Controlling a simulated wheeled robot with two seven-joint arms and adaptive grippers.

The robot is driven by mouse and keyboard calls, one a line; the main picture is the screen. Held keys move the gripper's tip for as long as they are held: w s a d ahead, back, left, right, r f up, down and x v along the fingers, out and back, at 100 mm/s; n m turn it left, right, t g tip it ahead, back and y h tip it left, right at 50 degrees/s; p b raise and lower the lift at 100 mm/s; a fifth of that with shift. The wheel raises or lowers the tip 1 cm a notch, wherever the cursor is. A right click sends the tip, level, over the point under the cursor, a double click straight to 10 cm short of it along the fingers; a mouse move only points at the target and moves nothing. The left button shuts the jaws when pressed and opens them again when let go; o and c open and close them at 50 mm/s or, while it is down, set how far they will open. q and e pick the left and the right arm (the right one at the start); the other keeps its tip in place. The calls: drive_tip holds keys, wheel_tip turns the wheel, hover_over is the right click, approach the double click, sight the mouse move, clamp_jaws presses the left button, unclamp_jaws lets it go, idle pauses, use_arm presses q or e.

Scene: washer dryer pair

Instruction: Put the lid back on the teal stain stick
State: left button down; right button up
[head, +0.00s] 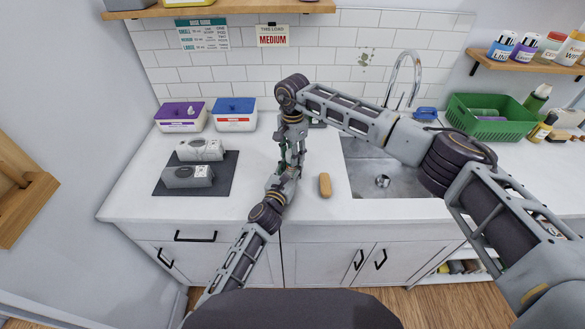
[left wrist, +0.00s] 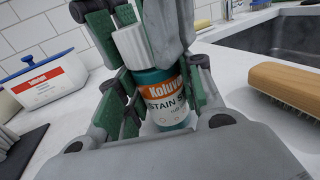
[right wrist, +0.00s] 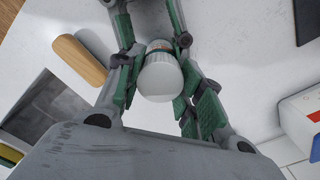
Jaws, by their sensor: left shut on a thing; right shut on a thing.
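The teal stain stick (left wrist: 165,95) stands between the fingers of my left gripper (head: 279,178), which is shut on its body; its orange-and-white label faces the left wrist camera. The white ribbed lid (left wrist: 133,46) is over the stick's top, between the fingers of my right gripper (head: 291,152), which is shut on it from above. The lid also shows in the right wrist view (right wrist: 160,78), with part of the stick behind it. Lid and stick look close together or touching; I cannot tell whether the lid is seated. In the head view both are mostly hidden by the grippers.
A wooden brush (head: 325,185) lies on the counter just right of the grippers, before the sink (head: 385,182). Two grey boxes on a dark mat (head: 220,188) and two lidded tubs (head: 235,115) are at left. The front counter between is clear.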

drive_tip(key=m, duration=2.6)
drive_tip(key=shift+m, duration=0.3)
drive_tip(key=o, duration=1.1)
